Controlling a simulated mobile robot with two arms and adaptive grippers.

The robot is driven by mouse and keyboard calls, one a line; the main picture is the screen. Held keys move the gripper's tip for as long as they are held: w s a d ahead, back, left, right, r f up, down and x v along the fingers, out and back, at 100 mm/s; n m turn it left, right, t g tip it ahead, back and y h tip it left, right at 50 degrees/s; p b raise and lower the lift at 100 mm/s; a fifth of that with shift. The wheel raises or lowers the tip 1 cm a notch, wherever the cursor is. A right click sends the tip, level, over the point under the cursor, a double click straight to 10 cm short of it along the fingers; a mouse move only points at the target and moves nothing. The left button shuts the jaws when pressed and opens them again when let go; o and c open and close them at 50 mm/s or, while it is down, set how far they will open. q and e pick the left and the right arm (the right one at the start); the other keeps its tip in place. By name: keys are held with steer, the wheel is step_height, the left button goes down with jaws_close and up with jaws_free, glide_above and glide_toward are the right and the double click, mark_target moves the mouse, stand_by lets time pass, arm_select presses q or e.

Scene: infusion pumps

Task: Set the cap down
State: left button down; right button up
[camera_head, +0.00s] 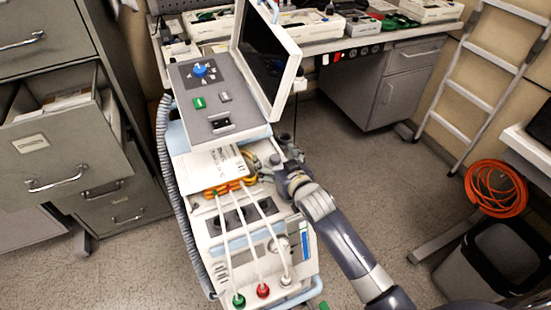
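The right arm comes in from the lower right, and my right gripper (268,163) is at the right side of the medical machine (238,222), beside a white labelled box or paper (212,161) and yellow-orange parts (232,186). The fingers are small, dark and partly lost among the machine's parts. I cannot tell whether they are open, shut or holding something. No cap can be clearly made out; it may be hidden at the gripper. My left gripper is not in view.
A screen (268,58) and a grey panel with a blue knob (200,70) stand above. White tubes run down to green (239,300), red (263,292) and white ends. An open drawer (62,150) juts out at left.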

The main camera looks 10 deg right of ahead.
steer(key=shift+r, duration=0.2)
steer(key=v, duration=1.2)
steer(key=shift+p, duration=0.3)
